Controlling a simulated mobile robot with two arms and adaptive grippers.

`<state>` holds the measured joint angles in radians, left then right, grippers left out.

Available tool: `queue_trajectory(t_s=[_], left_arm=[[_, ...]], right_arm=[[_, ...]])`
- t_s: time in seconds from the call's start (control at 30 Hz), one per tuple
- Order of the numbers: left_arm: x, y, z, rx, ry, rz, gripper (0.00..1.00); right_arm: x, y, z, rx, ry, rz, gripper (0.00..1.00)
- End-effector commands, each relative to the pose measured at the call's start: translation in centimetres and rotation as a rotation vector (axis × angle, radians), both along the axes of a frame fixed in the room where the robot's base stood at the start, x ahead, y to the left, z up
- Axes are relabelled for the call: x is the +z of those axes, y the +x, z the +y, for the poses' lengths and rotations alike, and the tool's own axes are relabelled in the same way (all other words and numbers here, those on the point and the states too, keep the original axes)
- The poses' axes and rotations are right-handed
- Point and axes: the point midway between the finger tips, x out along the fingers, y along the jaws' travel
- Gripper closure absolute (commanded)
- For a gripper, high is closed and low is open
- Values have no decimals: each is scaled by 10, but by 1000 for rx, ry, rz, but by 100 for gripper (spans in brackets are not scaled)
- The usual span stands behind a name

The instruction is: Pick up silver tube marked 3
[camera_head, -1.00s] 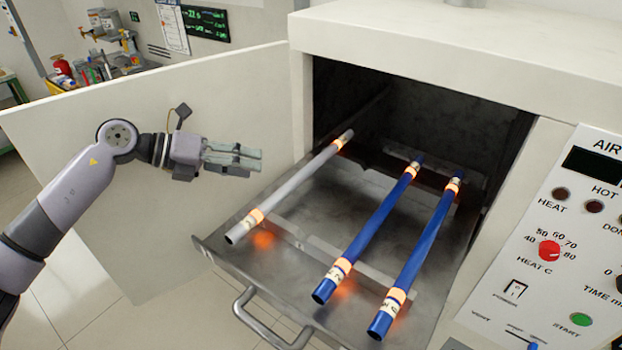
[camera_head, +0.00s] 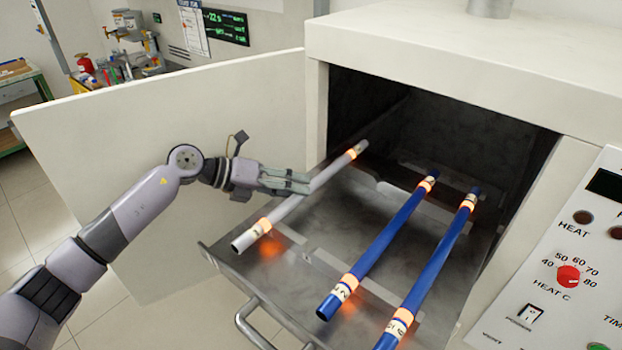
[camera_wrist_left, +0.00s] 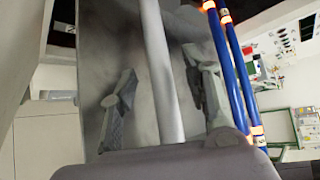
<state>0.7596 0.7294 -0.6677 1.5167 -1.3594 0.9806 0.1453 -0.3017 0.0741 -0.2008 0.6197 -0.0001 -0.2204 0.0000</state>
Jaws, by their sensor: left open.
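A silver tube (camera_head: 296,202) lies on the left side of the pulled-out oven tray, with a glowing orange band near each end. A label shows by its near end, but I cannot read its number. My left gripper (camera_head: 308,184) is at the tube's middle in the head view and covers part of it. In the left wrist view the open fingers (camera_wrist_left: 160,92) stand on either side of the silver tube (camera_wrist_left: 161,70), with gaps on both sides. I cannot tell its exact height over the tube. My right gripper is not in view.
Two blue tubes (camera_head: 385,240) (camera_head: 432,265) with glowing bands lie on the tray (camera_head: 300,268) to the right. The open oven door (camera_head: 90,130) stands behind my left arm. The oven wall and control panel (camera_head: 560,270) are at the right.

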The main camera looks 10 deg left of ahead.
Motion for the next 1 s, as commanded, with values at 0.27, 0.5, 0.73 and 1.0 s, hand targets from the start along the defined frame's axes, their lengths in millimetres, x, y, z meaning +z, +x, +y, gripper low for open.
queue_trajectory(t_s=[0.27,0.5,0.73,1.0], left_arm=[[-6,3,-9,1,2,0,56],[-6,3,-8,0,1,0,68],[-6,3,-8,0,1,0,83],[-6,3,-8,0,1,0,100]], right_arm=[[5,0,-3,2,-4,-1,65],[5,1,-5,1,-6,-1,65],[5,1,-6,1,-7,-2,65],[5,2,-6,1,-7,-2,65]])
